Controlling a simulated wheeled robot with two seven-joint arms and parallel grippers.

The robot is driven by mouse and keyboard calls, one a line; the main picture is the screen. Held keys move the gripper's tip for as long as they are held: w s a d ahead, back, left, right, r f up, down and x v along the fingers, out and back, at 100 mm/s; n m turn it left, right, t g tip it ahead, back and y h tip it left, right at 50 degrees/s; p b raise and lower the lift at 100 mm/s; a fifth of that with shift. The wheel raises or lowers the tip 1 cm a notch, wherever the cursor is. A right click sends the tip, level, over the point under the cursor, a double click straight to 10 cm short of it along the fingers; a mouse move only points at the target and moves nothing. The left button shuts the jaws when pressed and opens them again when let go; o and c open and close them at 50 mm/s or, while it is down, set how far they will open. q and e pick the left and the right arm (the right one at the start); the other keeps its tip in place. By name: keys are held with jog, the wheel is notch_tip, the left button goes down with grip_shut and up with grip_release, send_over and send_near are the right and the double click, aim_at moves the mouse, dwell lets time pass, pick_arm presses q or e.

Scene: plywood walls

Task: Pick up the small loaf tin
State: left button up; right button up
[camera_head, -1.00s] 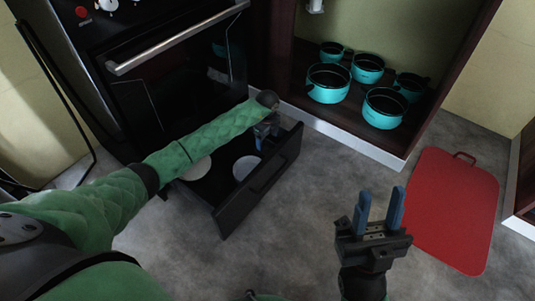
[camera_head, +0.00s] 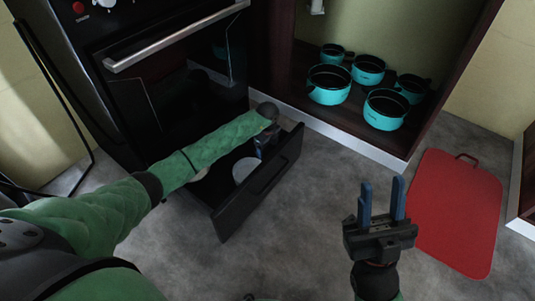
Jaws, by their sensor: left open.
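I cannot make out a small loaf tin; it may be hidden by my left arm or the drawer front. The open black drawer (camera_head: 262,184) under the oven holds a pale round item (camera_head: 245,169), partly covered by my arm. My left gripper (camera_head: 262,151) points down into the drawer near its right end. It is mostly hidden behind my wrist, and nothing shows held in it. My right gripper (camera_head: 382,202) is above the floor, right of the drawer, with its blue fingers apart and nothing between them.
The oven (camera_head: 180,100) stands behind the drawer. An open cabinet at the back right holds several turquoise pots (camera_head: 385,109). A red board (camera_head: 457,215) with a handle lies on the floor at the right. The grey floor (camera_head: 310,235) between drawer and board is clear.

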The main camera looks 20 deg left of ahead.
pick_arm(q)
jog(key=shift+f, duration=0.2)
dwell(0.3)
jog(key=c, duration=0.8)
